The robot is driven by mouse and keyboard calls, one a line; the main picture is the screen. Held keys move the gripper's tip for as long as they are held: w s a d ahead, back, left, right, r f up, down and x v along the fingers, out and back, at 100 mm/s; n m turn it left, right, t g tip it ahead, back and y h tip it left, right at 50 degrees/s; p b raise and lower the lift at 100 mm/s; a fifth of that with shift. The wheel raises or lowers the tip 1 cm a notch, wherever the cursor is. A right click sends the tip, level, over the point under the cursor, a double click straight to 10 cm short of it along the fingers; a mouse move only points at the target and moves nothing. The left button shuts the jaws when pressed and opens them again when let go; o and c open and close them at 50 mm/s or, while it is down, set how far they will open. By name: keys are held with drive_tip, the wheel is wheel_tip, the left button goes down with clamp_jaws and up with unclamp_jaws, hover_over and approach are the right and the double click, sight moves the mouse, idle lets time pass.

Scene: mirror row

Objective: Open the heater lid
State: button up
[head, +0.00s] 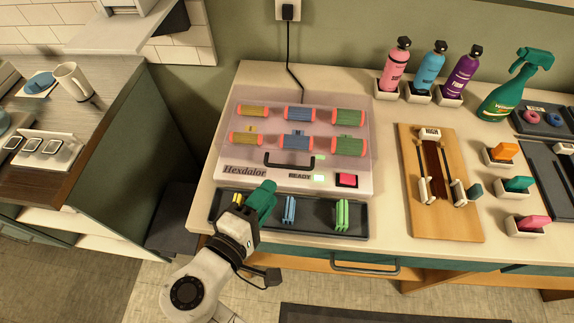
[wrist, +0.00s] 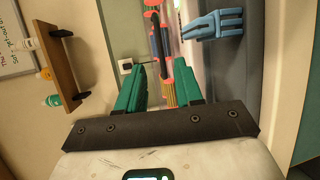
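The heater (head: 205,172), a pale box marked Hexdalor, stands on the counter. Its see-through lid (head: 270,127) looks shut over several rollers with orange-red ends. A black handle (head: 289,163) is at the lid's front edge. My gripper (head: 264,194) is over the dark tray in front of the heater, left of the handle and nearer the front. In the wrist view the green fingers of my gripper (wrist: 160,88) are apart, with a yellow roller (wrist: 168,94) visible beyond the gap. I see nothing held.
The dark tray (head: 308,228) holds a blue clip (head: 289,210), a green clip (head: 341,214) and a partly hidden yellow one. A red button (head: 346,180) is on the heater's front. A wooden board (head: 445,222) with levers stands to the right. Bottles stand behind.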

drive_tip(key=p+x, duration=0.1)
drive_tip(key=x, duration=0.7)
drive_tip(key=shift+w+d, duration=0.1)
drive_tip(key=shift+w, duration=0.1)
drive_tip(key=shift+c, duration=0.3)
clamp_jaws()
drive_tip(key=shift+f, duration=0.1)
idle(0.7)
